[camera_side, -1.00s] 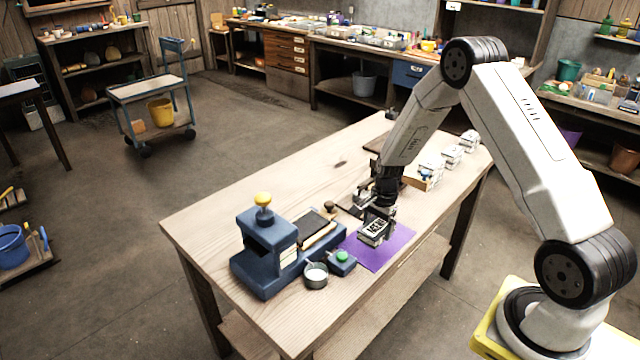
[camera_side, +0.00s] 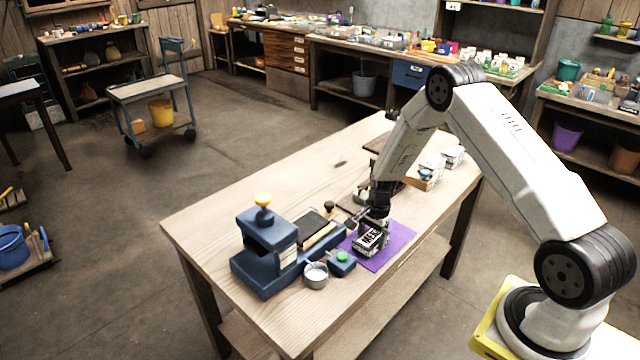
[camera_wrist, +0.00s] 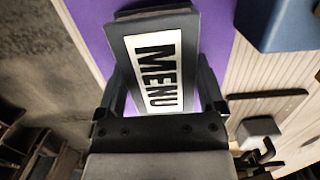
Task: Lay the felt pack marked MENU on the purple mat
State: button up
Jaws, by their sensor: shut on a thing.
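The felt pack marked MENU (camera_side: 371,238) is a dark block with a white label, and MENU reads clearly in the wrist view (camera_wrist: 159,72). My gripper (camera_side: 374,226) is shut on it, with one finger along each side in the wrist view (camera_wrist: 165,95). The pack is over the purple mat (camera_side: 398,240). I cannot tell whether its underside touches the mat. The purple mat also shows around the pack in the wrist view (camera_wrist: 215,40). Part of the mat is hidden under the pack and gripper.
A blue press with a yellow knob (camera_side: 264,199) stands left of the mat. A small blue box with a green top (camera_side: 342,262) and a grey cup (camera_side: 315,275) are close by. White packs (camera_side: 452,156) and a wooden tray stand further back. The near table edge is bare.

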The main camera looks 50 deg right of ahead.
aim_at(374, 234)
jog(key=shift+f, duration=0.15)
jog(key=o, duration=1.1)
jog(key=shift+d+r, duration=0.25)
jog(key=shift+r, duration=1.8)
jog(key=shift+d+r, duration=0.2)
jog(key=shift+r, duration=1.8)
jog(key=shift+d+r, duration=0.25)
jog(key=shift+r, duration=1.8)
jog(key=shift+s+a+r+n+t+h, duration=0.25)
jog(key=shift+s+a+r+n+t, duration=0.2)
jog(key=shift+s+a+r+n, duration=1.75)
jog(key=shift+s+a+r+n+t+h, duration=0.3)
jog(key=shift+s+a+r+n, duration=0.75)
jog(key=shift+s+a+n, duration=2.25)
jog(key=shift+s+a+r+n+t+h, duration=0.15)
jog(key=shift+s+a+r+n+t, duration=0.4)
jog(key=shift+s+a+r+n, duration=2.2)
